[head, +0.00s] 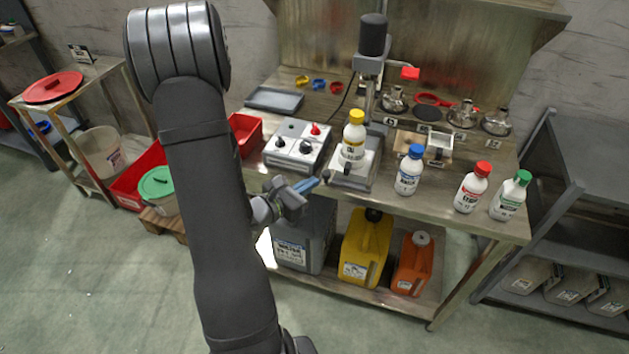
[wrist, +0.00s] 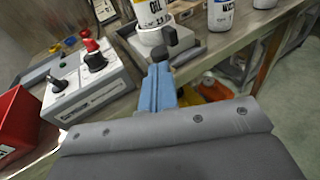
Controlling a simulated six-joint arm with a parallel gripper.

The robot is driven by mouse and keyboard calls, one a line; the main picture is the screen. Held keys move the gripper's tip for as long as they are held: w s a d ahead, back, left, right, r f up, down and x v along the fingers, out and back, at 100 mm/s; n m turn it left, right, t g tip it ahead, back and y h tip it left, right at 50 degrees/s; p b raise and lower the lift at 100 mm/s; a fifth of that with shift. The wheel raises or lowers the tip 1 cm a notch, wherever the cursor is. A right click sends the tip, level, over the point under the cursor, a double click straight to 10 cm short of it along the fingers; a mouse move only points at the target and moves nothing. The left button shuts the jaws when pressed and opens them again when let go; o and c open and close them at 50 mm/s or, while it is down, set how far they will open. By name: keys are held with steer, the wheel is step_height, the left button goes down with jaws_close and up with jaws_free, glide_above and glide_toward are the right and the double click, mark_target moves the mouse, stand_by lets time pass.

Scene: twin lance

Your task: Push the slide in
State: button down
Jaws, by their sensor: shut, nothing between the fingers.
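The slide (head: 340,178) is a pale carriage at the foot of the grey lance machine (head: 370,65), with a black knob (head: 347,168) at its front. A white bottle with a yellow cap (head: 353,138) stands upright on it. The knob shows in the wrist view (wrist: 171,35), with the bottle (wrist: 152,12) behind it. My gripper (head: 324,176) is shut and empty, its blue fingers ending in dark tips. The tips (wrist: 160,54) are just in front of the knob, very close; I cannot tell whether they touch. The slide's rails are partly hidden.
A control box (head: 298,145) with a red knob stands left of the slide. Bottles with blue (head: 410,170), red (head: 472,188) and green (head: 511,196) caps stand to the right. Jerrycans (head: 366,248) fill the shelf below. The floor in front is clear.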

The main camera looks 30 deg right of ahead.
steer(key=shift+x, duration=1.1)
steer(key=w+d, duration=0.7)
steer(key=shift+w+d, duration=0.35)
steer(key=shift+w+d+r, duration=0.1)
steer(key=shift+a, duration=0.5)
steer(key=v, duration=1.3)
steer(key=shift+s+a, duration=0.15)
steer(key=shift+s, duration=0.15)
